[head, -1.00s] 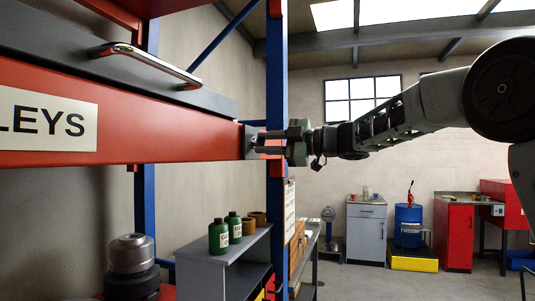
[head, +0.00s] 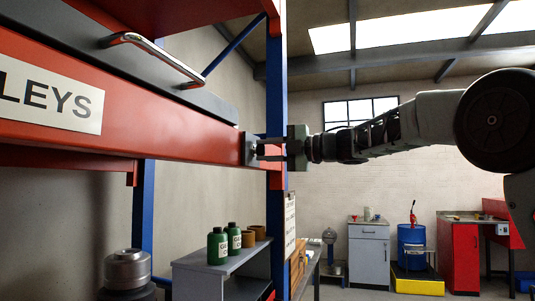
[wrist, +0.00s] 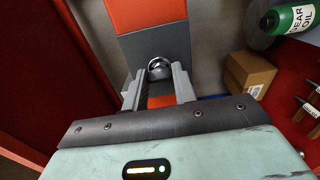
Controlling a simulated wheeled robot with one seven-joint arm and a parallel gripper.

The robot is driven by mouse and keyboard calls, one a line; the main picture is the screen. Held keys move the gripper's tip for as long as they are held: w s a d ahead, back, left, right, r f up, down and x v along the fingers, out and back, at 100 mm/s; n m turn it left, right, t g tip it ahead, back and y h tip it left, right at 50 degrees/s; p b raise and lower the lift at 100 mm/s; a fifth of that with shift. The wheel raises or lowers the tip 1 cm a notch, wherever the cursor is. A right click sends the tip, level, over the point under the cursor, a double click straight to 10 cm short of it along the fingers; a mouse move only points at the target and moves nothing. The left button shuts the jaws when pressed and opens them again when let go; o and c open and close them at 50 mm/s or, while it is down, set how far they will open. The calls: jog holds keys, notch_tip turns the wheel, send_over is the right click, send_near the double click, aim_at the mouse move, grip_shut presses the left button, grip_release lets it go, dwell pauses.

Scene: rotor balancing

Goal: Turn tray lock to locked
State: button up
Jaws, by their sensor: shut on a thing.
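A blue rack post (head: 277,90) stands close behind my gripper. A chrome handle (head: 150,52) sticks out above the tray. Green bottles (head: 217,246) stand on a grey shelf (head: 225,256) below.

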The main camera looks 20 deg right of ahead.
jog(key=shift+c, duration=0.2)
jog(key=o, duration=1)
jog(key=shift+s, duration=0.1)
jog(key=b+v, duration=0.4)
jog(key=v, duration=1.3)
jog(key=shift+d, duration=0.15)
